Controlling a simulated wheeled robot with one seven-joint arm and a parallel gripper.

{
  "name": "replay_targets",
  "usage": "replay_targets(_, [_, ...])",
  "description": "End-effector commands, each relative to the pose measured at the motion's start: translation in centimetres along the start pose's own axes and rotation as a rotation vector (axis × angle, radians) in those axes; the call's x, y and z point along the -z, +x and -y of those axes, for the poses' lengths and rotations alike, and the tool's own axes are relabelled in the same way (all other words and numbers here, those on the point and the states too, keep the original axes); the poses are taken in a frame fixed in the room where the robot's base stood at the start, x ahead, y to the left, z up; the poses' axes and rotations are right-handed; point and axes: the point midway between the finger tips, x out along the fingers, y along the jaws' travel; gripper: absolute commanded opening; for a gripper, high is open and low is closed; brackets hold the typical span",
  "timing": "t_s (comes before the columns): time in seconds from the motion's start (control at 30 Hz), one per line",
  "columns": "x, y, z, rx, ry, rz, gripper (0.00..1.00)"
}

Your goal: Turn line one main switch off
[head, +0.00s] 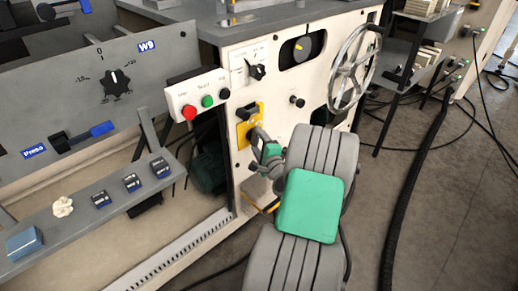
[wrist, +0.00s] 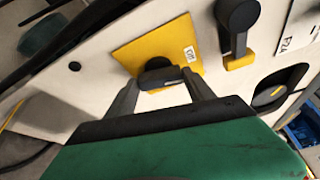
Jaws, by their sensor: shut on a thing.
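A yellow plate (wrist: 135,52) with a small label sits on the cream machine panel and carries a black rotary switch handle (wrist: 160,76). My gripper (wrist: 164,77) has a finger on either side of this handle and is shut on it. Part of the handle's base is hidden behind its front end. In the head view, my gripper (head: 259,137) is at the yellow plate (head: 243,131) on the cabinet front, and my arm hides part of that area. The label is too small to read.
A second black handle (wrist: 236,20) on a yellow base is close by at the upper right. A button box (head: 200,96) with red, green and black buttons sits above left. A handwheel (head: 352,67) stands out at the right. A grey shelf (head: 95,222) juts out at the left.

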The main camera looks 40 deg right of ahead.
Motion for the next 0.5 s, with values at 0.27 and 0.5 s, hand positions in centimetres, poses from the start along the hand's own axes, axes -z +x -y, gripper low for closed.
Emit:
replay_targets(0.27, [0.11,0.04,-0.73,0.062,-0.152,0.0,0.21])
replay_targets(0.5, [0.03,0.02,-0.5,0.087,-0.214,0.001,0.21])
